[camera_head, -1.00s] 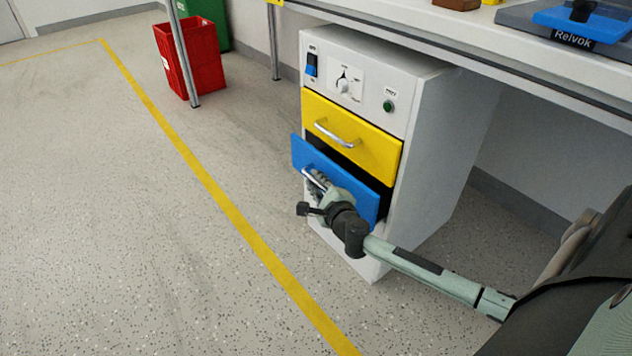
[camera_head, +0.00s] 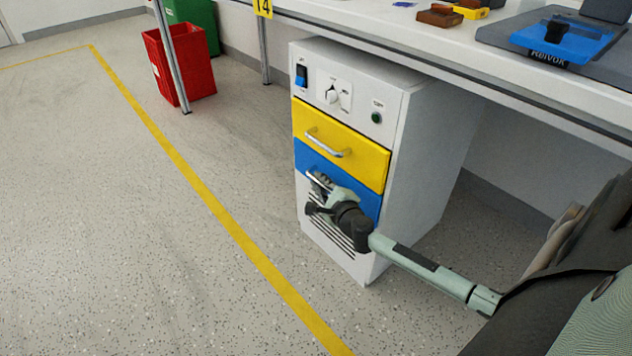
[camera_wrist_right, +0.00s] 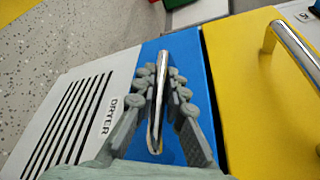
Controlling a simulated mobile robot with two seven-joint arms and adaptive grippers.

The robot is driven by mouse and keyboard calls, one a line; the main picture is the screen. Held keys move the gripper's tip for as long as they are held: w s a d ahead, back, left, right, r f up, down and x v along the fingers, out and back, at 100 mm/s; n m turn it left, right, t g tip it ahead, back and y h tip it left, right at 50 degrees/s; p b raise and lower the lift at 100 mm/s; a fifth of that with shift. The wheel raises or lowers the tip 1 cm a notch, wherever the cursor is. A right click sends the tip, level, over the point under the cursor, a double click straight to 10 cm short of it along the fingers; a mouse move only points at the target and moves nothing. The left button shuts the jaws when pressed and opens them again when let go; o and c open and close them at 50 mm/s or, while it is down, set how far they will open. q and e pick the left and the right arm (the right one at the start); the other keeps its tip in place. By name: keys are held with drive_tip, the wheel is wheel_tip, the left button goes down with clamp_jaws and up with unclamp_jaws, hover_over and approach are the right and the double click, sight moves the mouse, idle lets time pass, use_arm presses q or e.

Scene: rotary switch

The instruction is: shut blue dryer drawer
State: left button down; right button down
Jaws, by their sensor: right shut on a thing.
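The white dryer cabinet (camera_head: 425,150) stands under the bench. Its blue drawer (camera_head: 368,204) sits flush with the front, below the yellow drawer (camera_head: 365,166). The blue drawer front also shows in the right wrist view (camera_wrist_right: 195,70). My right gripper (camera_head: 322,186) is at the blue drawer, with its fingers on both sides of the silver bar handle (camera_wrist_right: 161,85), shut on it. The gripper and forearm hide part of the blue front and the vent slots. My left gripper is not in view.
The bench top (camera_head: 430,40) overhangs the cabinet, with a blue device (camera_head: 555,42) on it. A red bin (camera_head: 190,72) stands by a metal leg at the back left. The floor left of the cabinet is clear, with a yellow line (camera_head: 200,185).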

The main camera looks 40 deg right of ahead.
drive_tip(key=shift+d, duration=0.3)
drive_tip(key=c, duration=1.9)
unclamp_jaws()
drive_tip(key=shift+o, duration=0.2)
drive_tip(key=shift+s+a, duration=0.2)
drive_tip(key=shift+s, duration=0.25)
drive_tip(key=v, duration=1.1)
drive_tip(key=shift+r, duration=0.2)
